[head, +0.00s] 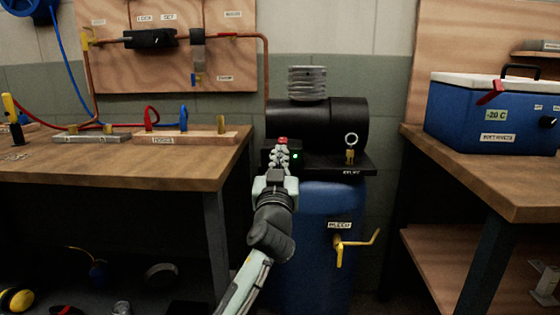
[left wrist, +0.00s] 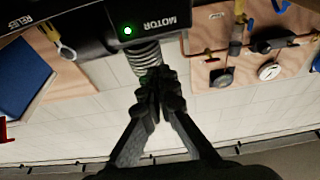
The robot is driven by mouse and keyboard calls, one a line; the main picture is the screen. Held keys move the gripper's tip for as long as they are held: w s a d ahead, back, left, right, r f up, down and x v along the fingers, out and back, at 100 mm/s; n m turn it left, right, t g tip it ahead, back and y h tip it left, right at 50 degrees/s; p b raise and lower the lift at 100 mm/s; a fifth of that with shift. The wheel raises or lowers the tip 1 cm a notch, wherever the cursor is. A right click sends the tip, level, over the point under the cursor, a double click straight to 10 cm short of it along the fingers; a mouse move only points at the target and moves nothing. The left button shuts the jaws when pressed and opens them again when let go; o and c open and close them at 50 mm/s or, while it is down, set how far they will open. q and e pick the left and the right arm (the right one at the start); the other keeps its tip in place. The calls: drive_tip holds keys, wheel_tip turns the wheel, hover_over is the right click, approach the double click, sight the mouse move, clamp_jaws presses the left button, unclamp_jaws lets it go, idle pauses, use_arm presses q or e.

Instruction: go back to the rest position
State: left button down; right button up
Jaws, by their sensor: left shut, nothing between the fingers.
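My left gripper (head: 282,150) is shut and empty, with its fingers pointing up and away in front of the compressor's black motor box. Its fingertips overlap the box just below a red button (head: 283,139); I cannot tell whether they touch it. A green lamp (head: 295,156) glows right of the fingers. In the left wrist view the shut fingers (left wrist: 158,75) sit below the box marked MOTOR (left wrist: 155,22), whose green lamp (left wrist: 127,30) is lit. My right gripper is not in view.
The compressor has a blue tank (head: 318,270) with a yellow valve handle (head: 357,243) and a ring-topped brass valve (head: 351,149). A wooden workbench (head: 190,172) stands left, with a labelled block (head: 185,139). A blue cooler (head: 490,118) sits on the right bench (head: 475,175).

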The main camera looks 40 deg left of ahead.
use_arm(q)
drive_tip(key=shift+s+d+f, duration=0.1)
drive_tip(key=shift+s, duration=0.1)
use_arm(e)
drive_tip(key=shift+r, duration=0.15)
use_arm(q)
drive_tip(key=s+d+f+m+g+h+p, duration=0.1)
drive_tip(key=s+d+f+m+g+h, duration=0.2)
drive_tip(key=f, duration=1.1)
drive_tip(key=s+f+m+g+h+p, duration=0.15)
drive_tip(key=s+f+g, duration=0.3)
drive_tip(key=f, duration=1.05)
drive_tip(key=s+d+f+m+g+h, duration=0.1)
drive_tip(key=s+d+f+g, duration=0.3)
drive_tip(key=s+f, duration=0.5)
drive_tip(key=s+d+f+m+g+h+p, duration=0.1)
drive_tip(key=s+d+f+m+g+h, duration=0.1)
drive_tip(key=s+f, duration=0.6)
drive_tip(key=s+d+g+h, duration=0.1)
drive_tip(key=s+d+h, duration=0.1)
drive_tip(key=s, duration=0.2)
drive_tip(key=shift+s+d+f+g, duration=0.25)
drive_tip(key=shift+s+f+g, duration=0.05)
drive_tip(key=shift+f+g, duration=0.1)
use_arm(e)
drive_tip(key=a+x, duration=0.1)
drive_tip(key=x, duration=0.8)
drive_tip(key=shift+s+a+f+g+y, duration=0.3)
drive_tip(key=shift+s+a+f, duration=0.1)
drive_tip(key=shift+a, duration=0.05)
